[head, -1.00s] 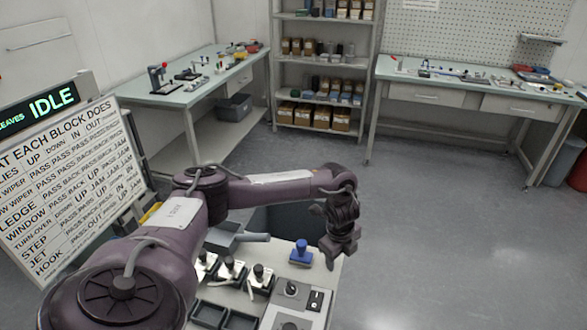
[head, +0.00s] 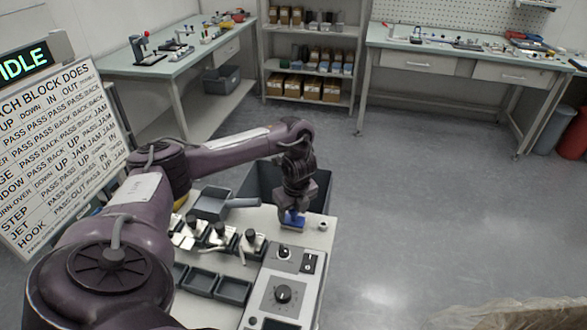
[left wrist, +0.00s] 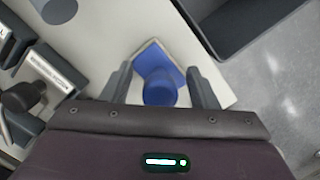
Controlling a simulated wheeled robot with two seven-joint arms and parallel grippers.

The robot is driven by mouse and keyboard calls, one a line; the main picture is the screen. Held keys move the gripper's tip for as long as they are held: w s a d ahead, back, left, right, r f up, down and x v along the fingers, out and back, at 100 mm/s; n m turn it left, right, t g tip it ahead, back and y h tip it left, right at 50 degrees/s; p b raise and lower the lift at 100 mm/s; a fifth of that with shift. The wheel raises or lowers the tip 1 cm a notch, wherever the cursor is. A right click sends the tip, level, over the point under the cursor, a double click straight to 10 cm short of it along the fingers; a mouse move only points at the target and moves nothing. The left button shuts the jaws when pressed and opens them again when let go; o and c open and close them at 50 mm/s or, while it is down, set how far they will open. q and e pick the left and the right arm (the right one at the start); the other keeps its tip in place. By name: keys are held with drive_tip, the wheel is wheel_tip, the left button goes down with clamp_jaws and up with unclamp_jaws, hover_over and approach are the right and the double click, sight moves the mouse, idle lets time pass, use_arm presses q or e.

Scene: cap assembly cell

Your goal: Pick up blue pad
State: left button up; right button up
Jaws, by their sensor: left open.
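The blue pad (head: 292,222) stands on the white table top near its far right corner, partly hidden by my left gripper in the head view. In the left wrist view the blue pad (left wrist: 158,72) shows a square blue base with a round blue knob on it. My left gripper (head: 293,208) is above the pad, pointing down. In the left wrist view its two fingers (left wrist: 160,90) are apart, one on each side of the round knob. I cannot tell whether they touch it. My right gripper is not in view.
A dark bin (head: 262,182) stands behind the table. A control box with knobs (head: 285,287), black trays (head: 201,281), several black-knobbed blocks (head: 220,236) and a grey tray (head: 211,203) share the table top. A small white cylinder (head: 323,226) is right of the pad.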

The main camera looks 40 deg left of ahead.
use_arm(q)
drive_tip(key=shift+r, duration=0.1)
drive_tip(key=shift+c, duration=1.3)
drive_tip(key=c, duration=0.8)
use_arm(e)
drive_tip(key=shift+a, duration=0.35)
use_arm(q)
drive_tip(key=shift+r, duration=0.1)
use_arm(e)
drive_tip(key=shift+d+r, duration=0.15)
use_arm(q)
drive_tip(key=shift+r, duration=0.3)
wheel_tip(320, 180, up, 19)
drive_tip(key=p, duration=1.1)
drive_tip(key=shift+p, duration=0.4)
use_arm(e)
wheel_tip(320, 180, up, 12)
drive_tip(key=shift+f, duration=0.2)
use_arm(q)
drive_tip(key=shift+r, duration=0.1)
